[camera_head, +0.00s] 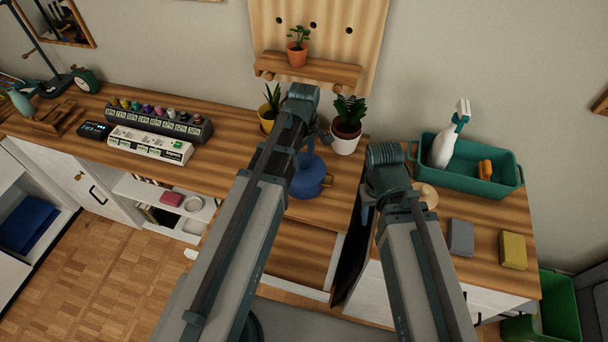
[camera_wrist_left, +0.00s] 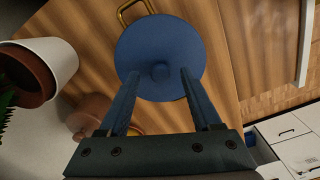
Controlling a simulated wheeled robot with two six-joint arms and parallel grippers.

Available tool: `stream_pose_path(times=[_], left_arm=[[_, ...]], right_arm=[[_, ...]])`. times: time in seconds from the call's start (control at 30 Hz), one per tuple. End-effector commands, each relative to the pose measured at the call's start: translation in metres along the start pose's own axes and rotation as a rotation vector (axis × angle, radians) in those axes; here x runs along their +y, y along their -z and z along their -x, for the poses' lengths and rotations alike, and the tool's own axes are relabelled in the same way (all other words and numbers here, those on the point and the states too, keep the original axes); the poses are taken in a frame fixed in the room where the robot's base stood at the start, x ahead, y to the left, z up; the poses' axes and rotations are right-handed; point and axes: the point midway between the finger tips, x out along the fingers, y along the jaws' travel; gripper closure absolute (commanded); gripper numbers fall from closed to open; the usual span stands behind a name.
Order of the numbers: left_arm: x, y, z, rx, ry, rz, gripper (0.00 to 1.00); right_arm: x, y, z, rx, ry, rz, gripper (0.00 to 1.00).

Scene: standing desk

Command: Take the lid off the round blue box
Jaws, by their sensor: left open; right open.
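The round blue box (camera_head: 310,182) stands on the wooden desk, partly hidden by my left arm in the head view. In the left wrist view its round blue lid (camera_wrist_left: 160,40) is seen from above, with a small knob (camera_wrist_left: 160,71) in the middle. A brass handle (camera_wrist_left: 135,8) shows at its edge. My left gripper (camera_wrist_left: 158,72) is open over the lid, a finger on each side of the knob in the picture. I cannot tell whether the fingers touch it. My right gripper (camera_head: 367,212) is open and empty, to the right of the box.
A white-potted plant (camera_head: 346,130) and a yellow-potted plant (camera_head: 269,108) stand behind the box. A green bin (camera_head: 480,180) with a spray bottle (camera_head: 446,145) is at the right. A labelled rack (camera_head: 160,122) stands at the left. Free desk lies left of the box.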

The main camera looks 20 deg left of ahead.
Motion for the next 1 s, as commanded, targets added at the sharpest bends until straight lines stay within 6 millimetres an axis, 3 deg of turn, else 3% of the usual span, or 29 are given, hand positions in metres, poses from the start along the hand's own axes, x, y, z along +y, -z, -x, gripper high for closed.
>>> stream_pose_path(times=[0.07, 0.33, 0.7, 1.0], left_arm=[[-0.0001, 0.0000, -0.0101, 0.000, 0.000, 0.000, 0.35], [-0.0002, 0.0000, -0.0083, 0.000, 0.000, 0.000, 0.37], [-0.0002, 0.0000, -0.0083, 0.000, 0.000, 0.000, 1.00], [-0.0001, 0.0000, -0.0083, 0.000, 0.000, 0.000, 1.00]], right_arm=[[-0.0010, 0.0006, -0.0100, 0.000, 0.000, 0.000, 0.50], [-0.0008, 0.0005, -0.0082, 0.000, 0.000, 0.000, 0.50], [-0.0008, 0.0005, -0.0082, 0.000, 0.000, 0.000, 0.50], [-0.0008, 0.0005, -0.0083, 0.000, 0.000, 0.000, 0.50]])
